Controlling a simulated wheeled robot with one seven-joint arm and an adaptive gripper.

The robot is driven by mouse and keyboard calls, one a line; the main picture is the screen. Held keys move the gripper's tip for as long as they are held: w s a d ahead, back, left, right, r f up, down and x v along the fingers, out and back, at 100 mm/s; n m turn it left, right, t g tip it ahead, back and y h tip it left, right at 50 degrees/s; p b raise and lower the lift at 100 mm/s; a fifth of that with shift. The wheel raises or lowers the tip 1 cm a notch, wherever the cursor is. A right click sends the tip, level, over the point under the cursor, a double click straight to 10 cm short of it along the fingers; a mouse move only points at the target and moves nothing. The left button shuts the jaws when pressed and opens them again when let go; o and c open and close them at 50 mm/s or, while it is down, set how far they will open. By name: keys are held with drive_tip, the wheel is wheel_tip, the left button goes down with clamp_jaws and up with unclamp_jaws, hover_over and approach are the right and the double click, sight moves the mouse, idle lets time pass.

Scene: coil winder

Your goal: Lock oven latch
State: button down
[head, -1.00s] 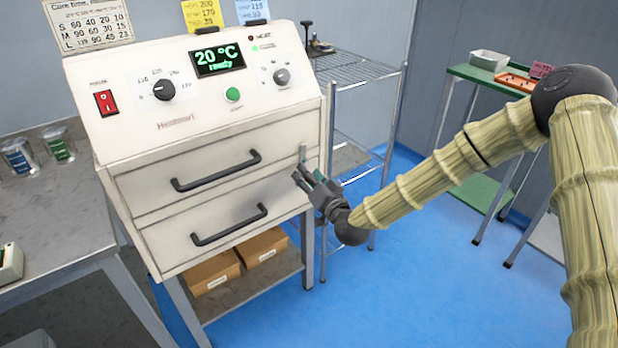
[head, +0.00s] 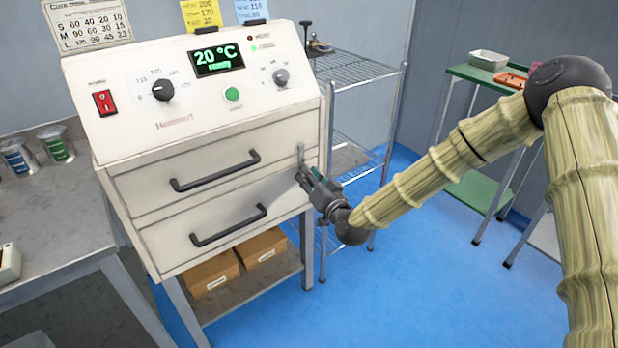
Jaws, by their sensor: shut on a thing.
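The cream oven (head: 200,125) stands on a metal frame at the left of the head view. It has two front drawers with dark bar handles, the upper handle (head: 215,172) and the lower handle (head: 228,225). Both drawers look closed. A small grey latch (head: 301,153) sits upright at the right edge of the oven front, beside the upper drawer. My gripper (head: 305,178) is at the latch's lower end and shut on it. The fingers partly hide the latch there.
A wire shelf rack (head: 360,70) stands right behind the oven. A green-topped table (head: 490,78) with a white bin (head: 488,60) is at the back right. Cardboard boxes (head: 210,277) lie under the oven. A grey bench (head: 55,215) is at the left. Blue floor is open in front.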

drive_tip(key=c, duration=1.2)
unclamp_jaws()
drive_tip(key=shift+d, duration=0.1)
drive_tip(key=v, duration=1.2)
